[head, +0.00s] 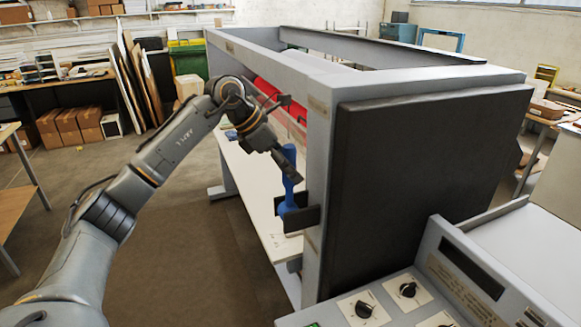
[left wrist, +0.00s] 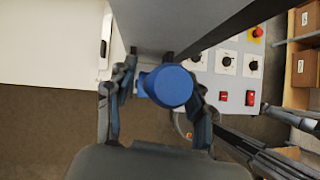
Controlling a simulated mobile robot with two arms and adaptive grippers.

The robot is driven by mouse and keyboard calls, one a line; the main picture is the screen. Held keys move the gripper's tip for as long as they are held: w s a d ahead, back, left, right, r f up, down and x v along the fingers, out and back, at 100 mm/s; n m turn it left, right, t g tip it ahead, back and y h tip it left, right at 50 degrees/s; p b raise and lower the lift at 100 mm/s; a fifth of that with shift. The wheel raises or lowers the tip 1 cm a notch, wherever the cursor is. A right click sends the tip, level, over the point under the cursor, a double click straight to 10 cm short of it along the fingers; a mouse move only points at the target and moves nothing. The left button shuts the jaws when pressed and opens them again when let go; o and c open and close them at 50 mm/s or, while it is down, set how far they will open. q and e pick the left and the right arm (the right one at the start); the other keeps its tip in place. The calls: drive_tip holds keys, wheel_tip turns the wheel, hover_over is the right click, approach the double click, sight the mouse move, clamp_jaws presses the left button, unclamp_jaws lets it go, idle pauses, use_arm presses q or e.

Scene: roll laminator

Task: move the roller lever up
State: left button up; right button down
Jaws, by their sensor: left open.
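The roller lever (head: 289,178) is a blue upright handle on a dark bracket at the near left end of the grey roll laminator (head: 317,150). In the left wrist view its round blue end (left wrist: 170,86) fills the space between the two fingers. My left gripper (head: 284,160) is at the upper part of the lever, its fingers open on either side of it. I cannot tell whether either finger touches the lever. The left gripper also shows in the left wrist view (left wrist: 158,90). My right gripper is in neither view.
A control panel (head: 392,297) with black knobs stands at the lower right; red switches and a red button show in the wrist view. The white laminator table (head: 247,184) lies beside the lever. A red roller (head: 267,88) runs behind the arm.

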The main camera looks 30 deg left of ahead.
use_arm(q)
drive_tip(key=v, duration=1.1)
drive_tip(key=shift+a+r, duration=0.15)
drive_tip(key=shift+r, duration=0.2)
